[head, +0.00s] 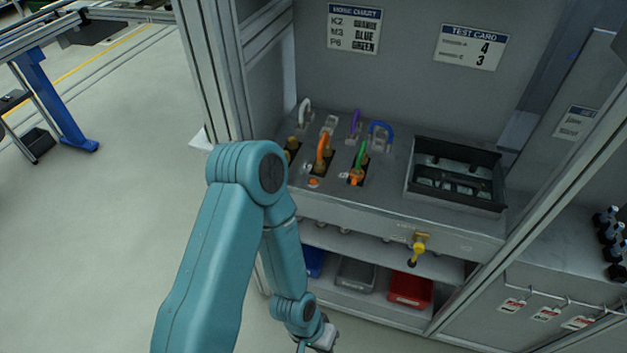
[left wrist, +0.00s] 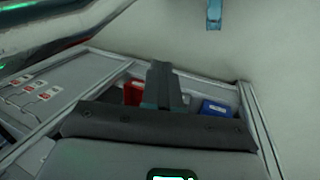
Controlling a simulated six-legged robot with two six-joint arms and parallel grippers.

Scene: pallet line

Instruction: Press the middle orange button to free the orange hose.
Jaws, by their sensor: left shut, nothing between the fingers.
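In the head view an orange hose (head: 321,147) loops up from a brass-coloured fitting on the sloped grey panel (head: 390,205). A small orange button (head: 313,183) lies on the panel just in front of it. A green hose (head: 361,156) stands to the right, with an orange part (head: 356,179) at its foot. My arm covers the panel's left front, so any button there is hidden. My left gripper (head: 325,340) is low at the bottom edge, below and in front of the panel, apart from it. In the left wrist view its fingers (left wrist: 162,85) are shut and empty.
White, purple and blue hoses stand behind on the panel. A black-framed tray (head: 455,175) sits at right, and a yellow-handled valve (head: 418,247) sticks out in front. Grey and red bins (head: 408,288) are on the lower shelf.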

